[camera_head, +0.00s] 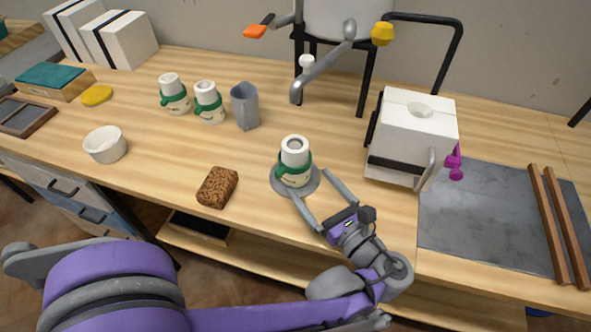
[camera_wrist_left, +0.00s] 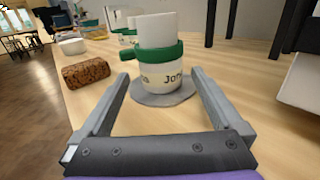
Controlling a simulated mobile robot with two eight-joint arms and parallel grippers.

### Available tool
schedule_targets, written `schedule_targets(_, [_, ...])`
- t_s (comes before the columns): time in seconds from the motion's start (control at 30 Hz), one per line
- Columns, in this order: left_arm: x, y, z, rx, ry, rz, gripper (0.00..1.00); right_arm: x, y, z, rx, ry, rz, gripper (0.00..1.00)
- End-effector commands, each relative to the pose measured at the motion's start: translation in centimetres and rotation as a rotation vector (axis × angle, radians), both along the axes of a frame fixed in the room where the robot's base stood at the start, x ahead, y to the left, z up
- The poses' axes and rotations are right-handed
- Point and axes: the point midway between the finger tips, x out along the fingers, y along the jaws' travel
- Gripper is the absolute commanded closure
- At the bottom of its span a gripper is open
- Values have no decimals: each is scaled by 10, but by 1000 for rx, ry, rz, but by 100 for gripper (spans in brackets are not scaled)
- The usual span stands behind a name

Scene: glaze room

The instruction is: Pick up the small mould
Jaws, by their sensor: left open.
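A small mould (camera_head: 295,161), white with a green band and lettering, stands upright on a round grey disc (camera_head: 312,184) near the table's front. It also shows in the left wrist view (camera_wrist_left: 160,68), with a green knob at its left. My left gripper (camera_head: 305,178) is open, its two fingers reaching toward the mould from the near right. In the left wrist view the fingers (camera_wrist_left: 159,75) lie on either side of the mould's lower part; contact is not clear. My right gripper is not in view.
Two similar moulds (camera_head: 173,95) (camera_head: 209,103) and a grey jug (camera_head: 245,106) stand behind left. A brown sponge-like block (camera_head: 217,187) and white bowl (camera_head: 105,145) lie left. A large white mould (camera_head: 413,138) stands right, beside a grey slab (camera_head: 480,220) with wooden strips (camera_head: 559,225).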

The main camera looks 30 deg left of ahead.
Motion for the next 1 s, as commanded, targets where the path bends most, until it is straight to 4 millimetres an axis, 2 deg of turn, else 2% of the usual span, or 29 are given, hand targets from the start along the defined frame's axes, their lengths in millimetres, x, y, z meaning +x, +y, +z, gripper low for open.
schedule_targets(0.3, [21, 43, -1, 0, 1, 4, 0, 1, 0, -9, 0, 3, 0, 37])
schedule_targets(0.63, [25, 50, 0, 0, 0, 0, 0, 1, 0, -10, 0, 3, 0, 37])
schedule_targets(0.67, [25, 50, 0, 0, 0, 0, 4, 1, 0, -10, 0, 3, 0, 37])
schedule_targets(1.0, [25, 49, 0, 0, 0, 0, 65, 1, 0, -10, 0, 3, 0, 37])
